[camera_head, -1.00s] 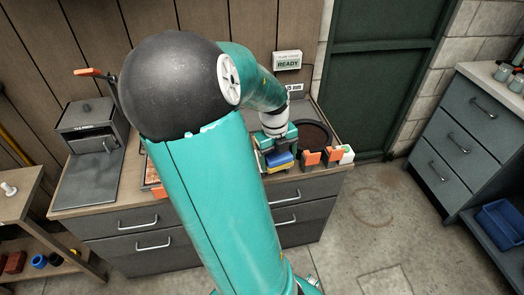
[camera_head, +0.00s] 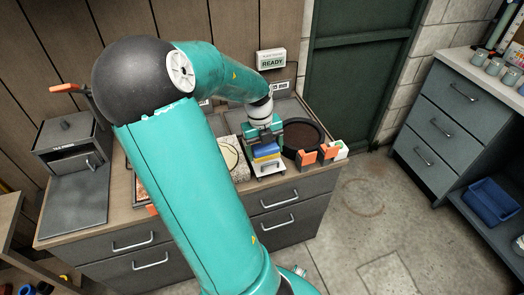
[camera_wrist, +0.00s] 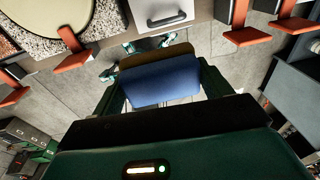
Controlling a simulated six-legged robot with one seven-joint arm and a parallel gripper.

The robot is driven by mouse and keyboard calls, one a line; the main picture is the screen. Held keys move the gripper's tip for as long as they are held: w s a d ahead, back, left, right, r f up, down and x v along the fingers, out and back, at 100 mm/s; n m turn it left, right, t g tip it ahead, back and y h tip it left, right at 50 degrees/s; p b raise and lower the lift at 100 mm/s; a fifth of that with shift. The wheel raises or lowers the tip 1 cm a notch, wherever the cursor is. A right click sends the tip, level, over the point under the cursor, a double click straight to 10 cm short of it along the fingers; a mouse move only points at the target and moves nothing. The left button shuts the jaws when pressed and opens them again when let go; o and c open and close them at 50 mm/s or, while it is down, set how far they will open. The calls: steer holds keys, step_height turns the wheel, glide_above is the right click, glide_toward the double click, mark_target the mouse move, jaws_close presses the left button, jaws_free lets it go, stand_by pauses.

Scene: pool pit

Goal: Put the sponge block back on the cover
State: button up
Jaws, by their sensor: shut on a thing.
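The sponge block (camera_head: 266,150) is blue with a yellowish layer under it. My gripper (camera_head: 265,137) is shut on it above the counter, left of the round dark pan. In the wrist view the block (camera_wrist: 160,87) sits between my fingers, its blue side toward the camera and a dark olive layer behind. A pale piece with a grey handle (camera_head: 268,168) lies just below and in front of the block; its handle also shows in the wrist view (camera_wrist: 166,20). It may be the cover. Whether the block touches it is hard to tell.
The round dark pan (camera_head: 303,138) stands close right, with orange clamps (camera_head: 317,156) at its front. A speckled board with a pale disc (camera_head: 229,155) lies left of my gripper. A grey box with an orange lever (camera_head: 70,145) stands at the far left.

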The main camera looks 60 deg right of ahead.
steer(key=w+d+f, duration=0.1)
steer(key=d+f, duration=0.1)
steer(key=w+d+f, duration=0.1)
steer(key=d+f, duration=0.2)
steer(key=w+d+f, duration=0.2)
steer(key=d, duration=0.1)
steer(key=shift+d+f, duration=0.15)
steer(key=shift+f, duration=0.25)
steer(key=shift+w+d+f, duration=0.15)
steer(key=shift+f, duration=1.5)
steer(key=shift+f, duration=0.2)
steer(key=o, duration=1.3)
steer(key=shift+f, duration=0.1)
steer(key=shift+a, duration=0.2)
steer(key=shift+f, duration=0.15)
steer(key=shift+w+a, duration=0.1)
steer(key=r, duration=0.8)
steer(key=w+r, duration=0.1)
steer(key=r, duration=0.4)
steer(key=shift+w+d, duration=0.1)
steer(key=shift+d, duration=0.15)
